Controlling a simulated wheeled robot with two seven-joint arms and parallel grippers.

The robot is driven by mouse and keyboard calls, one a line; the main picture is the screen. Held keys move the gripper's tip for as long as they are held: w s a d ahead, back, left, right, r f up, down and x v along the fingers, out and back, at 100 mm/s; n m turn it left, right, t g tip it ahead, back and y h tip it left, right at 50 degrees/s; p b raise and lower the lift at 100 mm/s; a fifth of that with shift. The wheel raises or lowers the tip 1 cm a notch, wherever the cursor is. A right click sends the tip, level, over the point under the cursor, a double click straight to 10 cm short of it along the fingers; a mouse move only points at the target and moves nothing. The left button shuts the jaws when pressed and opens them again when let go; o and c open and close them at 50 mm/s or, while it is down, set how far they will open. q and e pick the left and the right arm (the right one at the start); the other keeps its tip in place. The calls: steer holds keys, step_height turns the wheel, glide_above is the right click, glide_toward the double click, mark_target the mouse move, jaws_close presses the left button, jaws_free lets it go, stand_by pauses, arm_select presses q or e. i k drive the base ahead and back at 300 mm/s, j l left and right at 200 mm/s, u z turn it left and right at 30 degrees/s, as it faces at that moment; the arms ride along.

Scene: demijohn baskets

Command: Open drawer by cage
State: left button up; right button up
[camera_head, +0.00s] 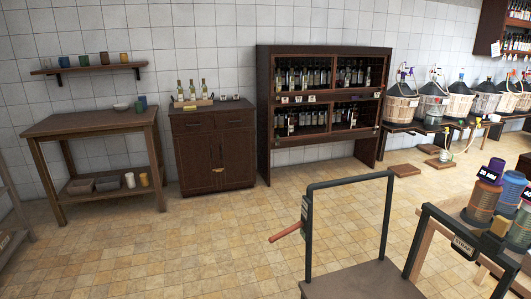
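A dark brown wooden cabinet (200,163) stands against the tiled wall at left of centre. Its top has two drawer fronts side by side, a left drawer (192,124) and a right drawer (235,119). Both look shut. Two doors below them are shut, with a small brass-coloured piece (218,169) low on the front. To its right stands a tall dark rack (265,150) with bottles behind its front; I cannot tell whether this is the cage. Neither of my grippers shows in the view.
A wooden table (90,124) stands left of the cabinet. Basketed demijohns (401,104) line the right wall. The tiled floor (200,235) before the cabinet is clear.

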mark_target(241, 118)
steer(key=i+j+z, duration=0.15)
steer(key=i+j, duration=1.4)
steer(key=i, duration=0.3)
steer(key=i+j+z, duration=0.1)
steer(key=i, duration=0.4)
steer(key=i+j, duration=0.25)
steer(key=i, duration=0.2)
steer(key=i+j+z, duration=0.1)
steer(key=i, duration=0.4)
steer(key=i+l+z, duration=0.1)
steer(key=i+l, duration=0.35)
steer(key=i, duration=0.15)
steer(key=i+l, duration=0.4)
steer(key=i, duration=0.2)
steer(key=i+l, duration=0.15)
steer(key=l, duration=0.25)
steer(key=i+l, duration=0.1)
steer(key=l, duration=0.35)
steer(key=i+l, duration=0.15)
steer(key=l, duration=0.25)
steer(key=z, duration=0.05)
